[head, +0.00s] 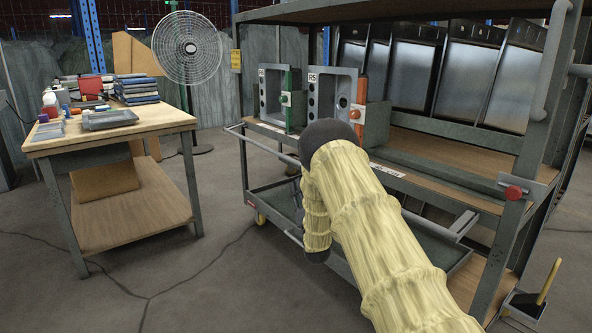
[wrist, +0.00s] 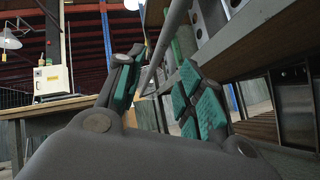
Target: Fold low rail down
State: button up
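The low rail (head: 262,146) is a thin grey bar standing out from the front of the rack cart, below its middle shelf. Its middle is hidden behind my sleeved arm in the head view. In the wrist view a grey bar (wrist: 153,70), which looks like this rail, runs up and away between the fingers of my gripper (wrist: 165,75). The fingers have green pads and stand apart on either side of the bar. I cannot tell whether either pad touches it. My gripper is hidden behind my arm in the head view.
The cart's middle shelf (head: 475,185) holds grey metal frames with green and orange handles. A red knob (head: 514,192) sits on the right post. A wooden workbench (head: 110,138) with books and a fan (head: 187,48) stand at left. The floor between bench and cart is clear.

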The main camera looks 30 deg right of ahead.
aim_at(296, 162)
jog(key=b+x, duration=0.4)
jog(key=x, duration=0.6)
jog(key=shift+w+d+r, duration=0.1)
jog(key=shift+c, duration=0.3)
grip_shut()
